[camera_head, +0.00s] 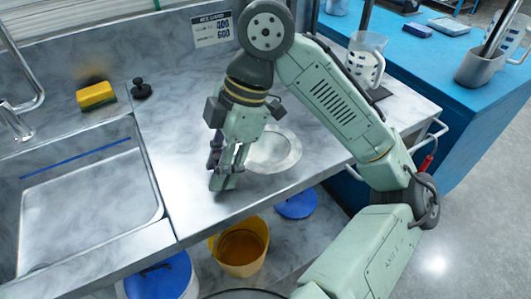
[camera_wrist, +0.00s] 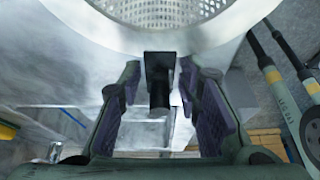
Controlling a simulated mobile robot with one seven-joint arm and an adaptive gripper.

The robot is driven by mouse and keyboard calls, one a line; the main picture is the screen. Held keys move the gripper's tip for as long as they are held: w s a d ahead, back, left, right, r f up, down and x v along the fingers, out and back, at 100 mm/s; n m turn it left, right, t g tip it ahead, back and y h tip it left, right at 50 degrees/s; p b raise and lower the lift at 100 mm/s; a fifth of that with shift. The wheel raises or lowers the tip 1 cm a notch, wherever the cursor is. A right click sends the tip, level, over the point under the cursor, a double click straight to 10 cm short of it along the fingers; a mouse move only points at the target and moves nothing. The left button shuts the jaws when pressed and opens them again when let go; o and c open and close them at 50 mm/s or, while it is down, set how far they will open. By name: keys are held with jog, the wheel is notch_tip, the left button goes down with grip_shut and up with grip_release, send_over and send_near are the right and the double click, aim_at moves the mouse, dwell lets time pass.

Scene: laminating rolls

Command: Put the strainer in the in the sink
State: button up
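The strainer (camera_head: 276,152) is a round, shiny metal bowl on the counter, partly hidden by my gripper in the head view. In the wrist view its perforated metal body (camera_wrist: 160,14) fills the top and its short black handle (camera_wrist: 158,75) points toward me. My gripper (camera_head: 224,182) is low at the counter, at the strainer's near left side. In the wrist view my gripper (camera_wrist: 158,95) is open, with its purple-padded fingers on either side of the handle and a gap visible at the left. The empty sink (camera_head: 88,205) is at the left in the head view.
A yellow sponge (camera_head: 96,95) and a black stopper-like piece (camera_head: 141,88) lie behind the sink, near the faucet (camera_head: 18,110). A clear measuring jug (camera_head: 366,60) stands at the counter's right. A yellow bucket (camera_head: 240,248) is below. The counter between gripper and sink is clear.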

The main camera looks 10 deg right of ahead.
grip_shut()
jog(key=shift+r, duration=0.15)
dwell(0.4)
